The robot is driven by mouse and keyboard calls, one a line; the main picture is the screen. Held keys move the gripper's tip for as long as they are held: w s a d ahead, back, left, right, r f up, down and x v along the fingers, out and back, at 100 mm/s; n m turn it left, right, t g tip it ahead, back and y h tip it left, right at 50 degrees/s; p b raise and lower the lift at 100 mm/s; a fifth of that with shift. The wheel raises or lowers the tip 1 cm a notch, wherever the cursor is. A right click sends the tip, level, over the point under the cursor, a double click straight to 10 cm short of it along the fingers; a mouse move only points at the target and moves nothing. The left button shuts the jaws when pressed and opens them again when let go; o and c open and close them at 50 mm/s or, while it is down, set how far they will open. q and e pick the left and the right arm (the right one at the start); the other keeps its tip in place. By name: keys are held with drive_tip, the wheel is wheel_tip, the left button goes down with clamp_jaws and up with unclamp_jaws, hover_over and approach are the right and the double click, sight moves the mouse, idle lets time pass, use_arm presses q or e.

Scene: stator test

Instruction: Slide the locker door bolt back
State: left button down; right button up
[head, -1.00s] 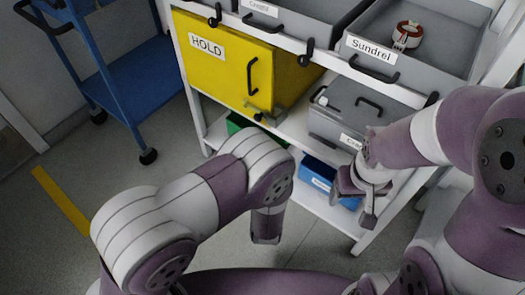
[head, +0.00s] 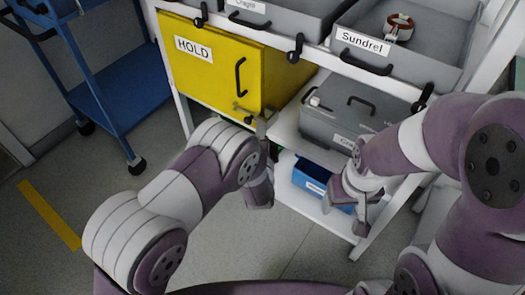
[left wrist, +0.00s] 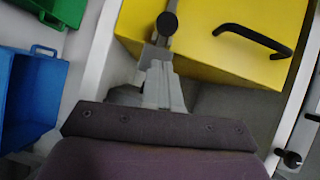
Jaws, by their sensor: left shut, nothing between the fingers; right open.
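The yellow locker (head: 205,75) bears a HOLD label and a black door handle (head: 240,77). Its door bolt (head: 238,108) is at the lower right of the door, partly hidden by my left arm in the head view. In the left wrist view the bolt's dark round knob (left wrist: 167,23) sits on a grey rod at the door's edge. My left gripper (left wrist: 157,70) is shut and empty, its fingertips just short of the knob; I cannot tell whether they touch. In the head view its fingertips (head: 262,126) are near the bolt. My right gripper (head: 347,208) is open and empty, right of the locker.
A grey lidded case (head: 350,115) stands on the shelf right of the locker. Above are open grey trays, one labelled Sundrel (head: 364,41). A blue bin (head: 312,175) is on the lower shelf. A blue cart (head: 118,90) stands left; floor between is clear.

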sight(254, 118)
use_arm(q)
drive_tip(key=shift+w+a+f+b, duration=0.25)
drive_tip(key=shift+w+a+b, duration=0.05)
drive_tip(key=shift+w+a, duration=0.8)
drive_tip(key=shift+a, duration=0.1)
drive_tip(key=w+a, duration=0.2)
drive_tip(key=shift+a+r, duration=0.1)
drive_tip(key=shift+a, duration=0.2)
